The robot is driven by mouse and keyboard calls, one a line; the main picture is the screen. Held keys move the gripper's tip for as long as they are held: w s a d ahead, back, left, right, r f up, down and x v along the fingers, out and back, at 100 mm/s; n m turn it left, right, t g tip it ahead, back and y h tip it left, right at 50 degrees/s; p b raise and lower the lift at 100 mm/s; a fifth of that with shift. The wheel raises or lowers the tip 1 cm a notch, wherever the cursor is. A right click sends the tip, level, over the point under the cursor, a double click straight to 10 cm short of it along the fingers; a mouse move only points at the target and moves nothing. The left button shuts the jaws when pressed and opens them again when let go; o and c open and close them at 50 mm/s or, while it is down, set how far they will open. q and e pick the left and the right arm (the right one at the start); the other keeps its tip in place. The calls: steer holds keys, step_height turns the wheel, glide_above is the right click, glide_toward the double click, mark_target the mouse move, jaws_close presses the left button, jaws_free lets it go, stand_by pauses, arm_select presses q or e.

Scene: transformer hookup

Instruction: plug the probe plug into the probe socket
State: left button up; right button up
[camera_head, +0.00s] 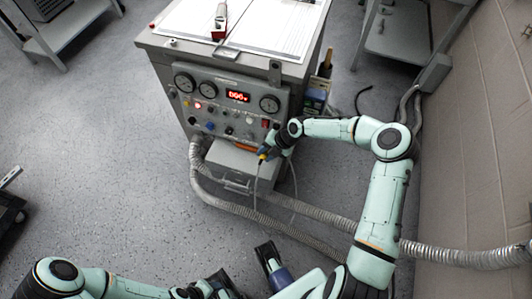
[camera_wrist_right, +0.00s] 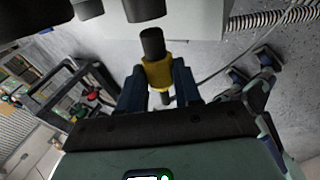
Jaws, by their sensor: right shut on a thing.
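The probe plug, a yellow body with a black nose, is held in my right gripper (camera_head: 266,152). In the right wrist view the plug (camera_wrist_right: 157,72) sits between the two dark fingers (camera_wrist_right: 158,90), its nose pointing at the cabinet front. Dark round fittings (camera_wrist_right: 145,8) stick out there, with a gap between them and the nose. I cannot tell which fitting is the probe socket. In the head view the gripper is at the lower right of the gauge panel (camera_head: 215,97) and hides part of it.
The grey cabinet (camera_head: 288,68) carries papers (camera_head: 275,30) on top and a drawer-like box (camera_head: 230,165) below the panel. A thin cable (camera_head: 256,190) hangs under the plug. Ribbed conduit (camera_head: 330,213) crosses the floor to the right. Open floor (camera_head: 110,150) lies left.

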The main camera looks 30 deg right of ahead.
steer(key=shift+w+d+f+b, duration=0.15)
steer(key=shift+w+d+b, duration=0.25)
steer(key=shift+w+d, duration=0.2)
steer(key=shift+w+d+f+b, duration=0.15)
steer(key=shift+w+d+b, duration=0.25)
steer(key=shift+d, duration=0.25)
stand_by(0.8)
steer(key=o, duration=1)
steer(key=shift+w, duration=0.1)
steer(key=shift+o, duration=0.2)
steer(key=shift+s+a+r+p, duration=0.15)
steer(key=shift+s+a+p, duration=0.25)
steer(key=shift+s+a, duration=0.15)
steer(key=shift+s+a+r+p, duration=0.15)
steer(key=shift+s+a+p, duration=0.25)
steer(key=shift+a, duration=0.1)
steer(key=shift+s+a+r+p, duration=0.15)
steer(key=shift+s+a+p, duration=0.2)
steer(key=shift+s+a, duration=0.45)
steer(key=shift+w, duration=0.1)
